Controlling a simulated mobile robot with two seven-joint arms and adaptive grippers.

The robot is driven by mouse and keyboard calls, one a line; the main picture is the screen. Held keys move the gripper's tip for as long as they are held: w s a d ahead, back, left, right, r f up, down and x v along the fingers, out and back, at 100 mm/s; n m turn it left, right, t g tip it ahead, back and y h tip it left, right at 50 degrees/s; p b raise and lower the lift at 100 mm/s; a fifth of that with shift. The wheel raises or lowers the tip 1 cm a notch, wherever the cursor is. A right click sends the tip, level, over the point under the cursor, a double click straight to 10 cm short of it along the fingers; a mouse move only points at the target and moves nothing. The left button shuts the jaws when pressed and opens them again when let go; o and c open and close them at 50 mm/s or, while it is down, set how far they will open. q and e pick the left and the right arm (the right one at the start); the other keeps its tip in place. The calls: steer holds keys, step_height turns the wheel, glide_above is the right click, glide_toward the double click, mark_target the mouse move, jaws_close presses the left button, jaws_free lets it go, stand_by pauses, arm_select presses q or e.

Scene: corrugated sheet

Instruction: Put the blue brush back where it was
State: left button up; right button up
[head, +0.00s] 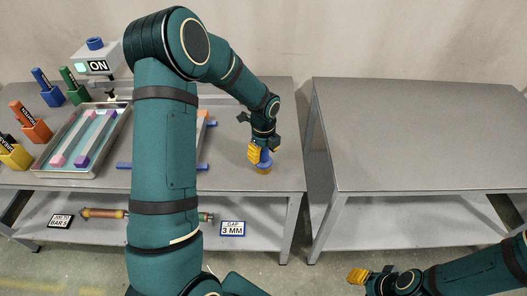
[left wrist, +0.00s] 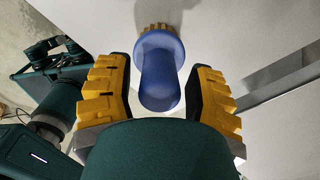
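The blue brush (head: 265,159) stands upright, tan bristles down, near the front right corner of the left table. My left gripper (head: 257,153) is over it, pointing down. In the left wrist view, the brush's blue handle (left wrist: 160,80) lies between the two yellow fingers of my left gripper (left wrist: 160,95). The fingers are apart, with a narrow gap visible on each side of the handle. My right gripper (head: 364,277) is low at the bottom right of the head view, away from the tables; its opening is unclear.
A metal tray (head: 43,167) with bars stands on the left table (head: 225,178), near coloured holders with markers. Blue-ended supports (head: 208,166) are partly hidden by my left arm. A shelf below holds a roller and signs (head: 232,229). The right table (head: 420,140) is bare.

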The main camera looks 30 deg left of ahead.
arm_select(q)
step_height(320, 180, up, 12)
steer(key=shift+s+d+r+p, duration=0.1)
steer(key=shift+r+p, duration=0.05)
steer(key=shift+p, duration=0.95)
steer(key=s+d+f+n+h, duration=0.2)
steer(key=s+d+f+n, duration=0.1)
steer(key=d+f+n, duration=0.4)
steer(key=s+d+f+n+h, duration=0.2)
steer(key=s+d+f+n, duration=0.15)
steer(key=d+f, duration=0.45)
steer(key=s+d+f+n+t, duration=0.1)
steer(key=s+d+f+n, duration=0.5)
steer(key=s+n, duration=0.4)
steer(key=shift+d+f+n+t, duration=0.3)
steer(key=shift+d+n, duration=0.1)
steer(key=shift+n, duration=0.85)
steer(key=shift+s, duration=0.1)
